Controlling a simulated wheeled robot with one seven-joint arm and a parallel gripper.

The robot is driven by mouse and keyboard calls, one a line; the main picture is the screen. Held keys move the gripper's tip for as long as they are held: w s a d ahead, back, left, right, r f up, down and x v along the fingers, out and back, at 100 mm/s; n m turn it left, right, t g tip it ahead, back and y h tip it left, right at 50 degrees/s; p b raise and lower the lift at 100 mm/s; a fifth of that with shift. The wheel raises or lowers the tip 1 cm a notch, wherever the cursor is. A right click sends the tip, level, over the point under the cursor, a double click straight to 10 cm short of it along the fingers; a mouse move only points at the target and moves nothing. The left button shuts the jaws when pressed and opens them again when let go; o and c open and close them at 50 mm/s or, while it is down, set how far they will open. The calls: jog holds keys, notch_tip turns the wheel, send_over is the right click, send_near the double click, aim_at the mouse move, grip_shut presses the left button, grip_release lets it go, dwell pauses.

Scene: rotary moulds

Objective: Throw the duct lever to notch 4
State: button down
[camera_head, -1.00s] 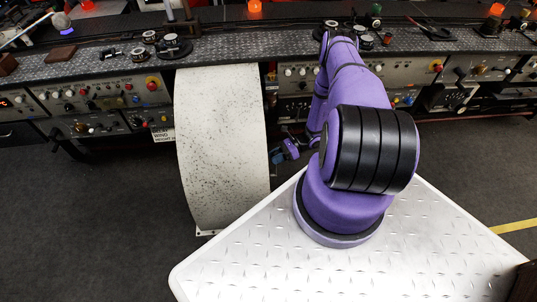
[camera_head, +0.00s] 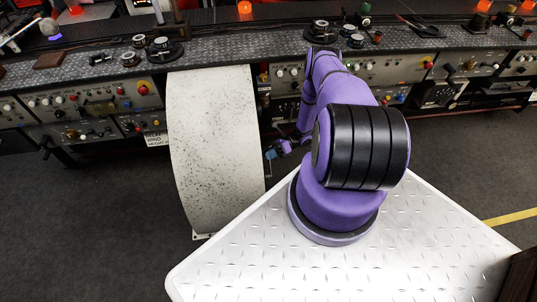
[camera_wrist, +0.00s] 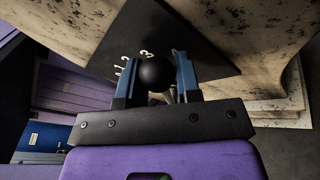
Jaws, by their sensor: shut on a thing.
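In the wrist view, the lever's round black knob (camera_wrist: 157,74) sits between the two blue fingers of my gripper (camera_wrist: 160,80), which is shut on it. A short part of the pale lever stem (camera_wrist: 169,96) shows below the knob. Behind it is a dark notch plate (camera_wrist: 205,45) with white numerals; 1, 2 and 3 can be made out, and any others are hidden. In the head view, my gripper (camera_head: 277,151) is small, low beside the right edge of the pale speckled duct (camera_head: 215,150). The lever and plate cannot be made out there.
A long console (camera_head: 100,95) with knobs and buttons runs across the back, with loose parts on its top. My arm reaches down between the console and my white treadplate base. Dark floor (camera_head: 90,220) is clear at the left of the duct.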

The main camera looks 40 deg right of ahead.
jog(key=shift+d, duration=0.1)
jog(key=c, duration=1.1)
grip_release()
jog(key=shift+f, duration=0.1)
jog(key=v, duration=1)
jog(key=shift+d, duration=0.4)
